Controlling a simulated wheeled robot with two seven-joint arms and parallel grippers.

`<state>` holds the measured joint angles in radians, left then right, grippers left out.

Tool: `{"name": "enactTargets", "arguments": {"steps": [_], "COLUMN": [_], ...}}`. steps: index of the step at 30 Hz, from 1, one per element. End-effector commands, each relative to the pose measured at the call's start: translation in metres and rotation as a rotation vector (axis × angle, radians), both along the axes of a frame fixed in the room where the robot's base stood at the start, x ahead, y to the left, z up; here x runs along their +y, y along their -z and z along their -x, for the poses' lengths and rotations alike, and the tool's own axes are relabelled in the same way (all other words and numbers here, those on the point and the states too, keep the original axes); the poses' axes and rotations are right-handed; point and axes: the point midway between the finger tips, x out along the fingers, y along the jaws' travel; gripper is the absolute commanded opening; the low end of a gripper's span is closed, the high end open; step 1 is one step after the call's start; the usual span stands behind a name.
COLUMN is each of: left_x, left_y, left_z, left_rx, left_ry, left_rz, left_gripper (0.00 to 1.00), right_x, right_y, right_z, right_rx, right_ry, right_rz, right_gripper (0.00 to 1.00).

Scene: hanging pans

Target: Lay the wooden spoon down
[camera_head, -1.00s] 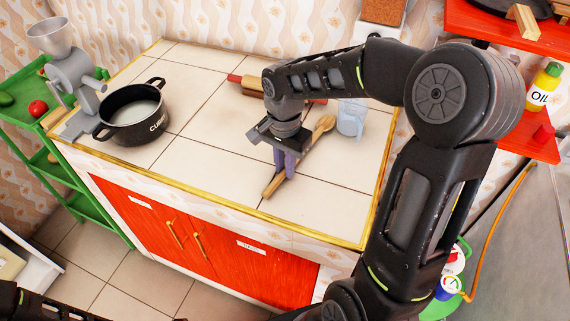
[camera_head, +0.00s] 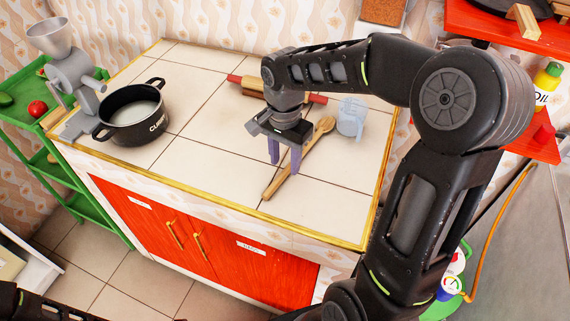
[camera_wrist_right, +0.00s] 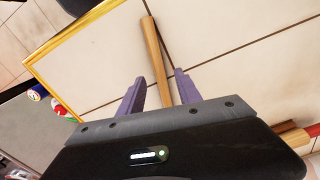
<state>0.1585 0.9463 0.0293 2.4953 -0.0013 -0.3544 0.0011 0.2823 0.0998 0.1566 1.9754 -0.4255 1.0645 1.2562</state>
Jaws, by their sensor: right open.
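The wooden spoon (camera_head: 300,161) lies on the tiled counter, its bowl toward the clear measuring cup and its handle toward the front edge. Its handle also shows in the right wrist view (camera_wrist_right: 154,54). My right gripper (camera_head: 284,166) is open and empty, its purple fingers pointing down just above the spoon. In the right wrist view, my right gripper's fingers (camera_wrist_right: 160,90) stand apart with the handle between them in the picture. My left gripper is out of view; only a bit of dark arm shows at the lower left.
A black pot (camera_head: 133,118) and a grey grinder (camera_head: 72,70) stand at the counter's left. A rolling pin (camera_head: 245,84) lies behind my right gripper, and a measuring cup (camera_head: 351,117) stands right of it. The counter's (camera_head: 215,168) front middle is clear.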

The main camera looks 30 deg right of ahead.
Motion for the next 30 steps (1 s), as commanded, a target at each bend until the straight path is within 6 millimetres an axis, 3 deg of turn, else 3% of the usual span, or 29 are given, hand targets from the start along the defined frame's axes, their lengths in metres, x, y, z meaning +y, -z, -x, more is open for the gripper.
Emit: {"name": "enactTargets", "arguments": {"steps": [6,10,30], "left_x": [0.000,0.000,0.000], "left_y": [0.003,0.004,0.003], "left_z": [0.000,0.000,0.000], "left_rx": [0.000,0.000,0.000], "left_ry": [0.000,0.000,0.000], "left_rz": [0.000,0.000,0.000], "left_gripper": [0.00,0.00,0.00], "right_x": [0.000,0.001,0.001], "right_y": [-0.037,-0.051,-0.055], "right_z": [-0.001,-0.001,0.000], "right_rx": [-0.004,-0.002,0.000], "right_ry": [-0.001,-0.001,-0.001], "right_rz": [0.000,0.000,0.000], "right_gripper": [0.41,0.41,0.41]}}
